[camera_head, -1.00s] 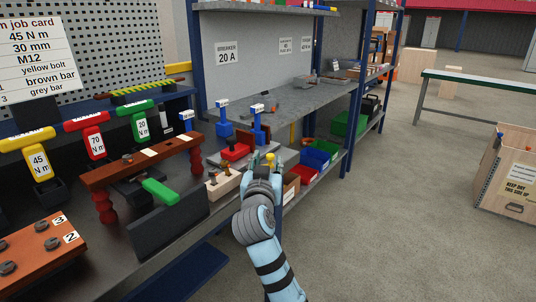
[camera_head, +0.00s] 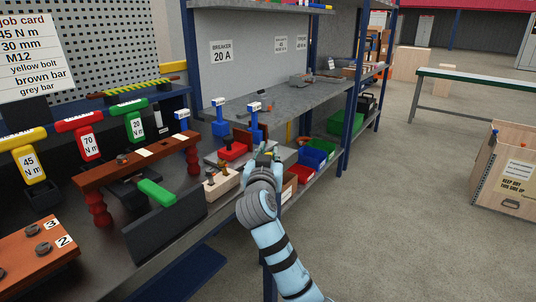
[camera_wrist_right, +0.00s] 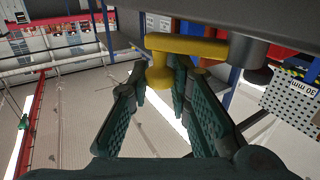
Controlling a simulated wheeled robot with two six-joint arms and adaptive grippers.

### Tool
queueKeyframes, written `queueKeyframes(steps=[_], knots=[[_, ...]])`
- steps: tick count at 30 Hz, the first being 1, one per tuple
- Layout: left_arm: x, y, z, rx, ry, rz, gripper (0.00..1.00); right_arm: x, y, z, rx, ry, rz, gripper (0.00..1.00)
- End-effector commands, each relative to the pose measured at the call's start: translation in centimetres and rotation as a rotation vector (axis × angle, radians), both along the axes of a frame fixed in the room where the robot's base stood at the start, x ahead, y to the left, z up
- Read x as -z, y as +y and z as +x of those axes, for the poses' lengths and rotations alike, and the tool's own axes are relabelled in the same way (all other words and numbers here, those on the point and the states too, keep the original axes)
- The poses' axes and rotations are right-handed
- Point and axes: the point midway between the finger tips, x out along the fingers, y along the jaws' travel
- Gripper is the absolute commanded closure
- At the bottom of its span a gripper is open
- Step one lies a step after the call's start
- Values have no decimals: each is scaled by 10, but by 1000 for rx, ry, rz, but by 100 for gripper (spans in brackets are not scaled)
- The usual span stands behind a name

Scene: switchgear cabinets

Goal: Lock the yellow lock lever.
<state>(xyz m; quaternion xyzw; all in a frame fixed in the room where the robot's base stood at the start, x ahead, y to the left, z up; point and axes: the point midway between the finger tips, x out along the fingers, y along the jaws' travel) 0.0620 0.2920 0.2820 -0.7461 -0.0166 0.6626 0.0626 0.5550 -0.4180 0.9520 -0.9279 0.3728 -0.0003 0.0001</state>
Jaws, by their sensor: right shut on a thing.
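The yellow lock lever (camera_wrist_right: 190,47) shows large in the right wrist view. It is a flat bar with a round knob (camera_wrist_right: 158,78) at one end and a dark round pivot (camera_wrist_right: 248,56) at the other. My right gripper (camera_wrist_right: 161,88) has its two green fingers on either side of the knob and is shut on it. In the head view my right gripper (camera_head: 265,156) is at the front edge of the bench, and it hides most of the lever. My left gripper is not in view.
A brown bar (camera_head: 137,160) on red posts stands farther left.

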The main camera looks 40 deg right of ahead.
Motion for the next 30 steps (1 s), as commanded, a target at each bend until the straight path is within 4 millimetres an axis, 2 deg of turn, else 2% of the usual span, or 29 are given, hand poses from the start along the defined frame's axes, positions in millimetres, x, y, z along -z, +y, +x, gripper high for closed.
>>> queueKeyframes(steps=[4,5,7,10,20,21,24,30], knots=[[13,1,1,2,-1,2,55,5,4,-5,135,0,6,100],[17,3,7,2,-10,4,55,5,6,-7,176,-1,6,100],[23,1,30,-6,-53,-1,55,7,9,-12,272,0,6,100],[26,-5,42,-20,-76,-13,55,5,11,-16,359,2,4,100],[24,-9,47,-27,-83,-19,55,2,13,-18,400,4,2,100],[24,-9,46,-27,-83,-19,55,2,13,-18,400,4,2,80],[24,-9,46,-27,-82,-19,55,1,13,-18,400,4,1,64],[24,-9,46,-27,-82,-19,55,1,12,-19,399,2,1,63]])
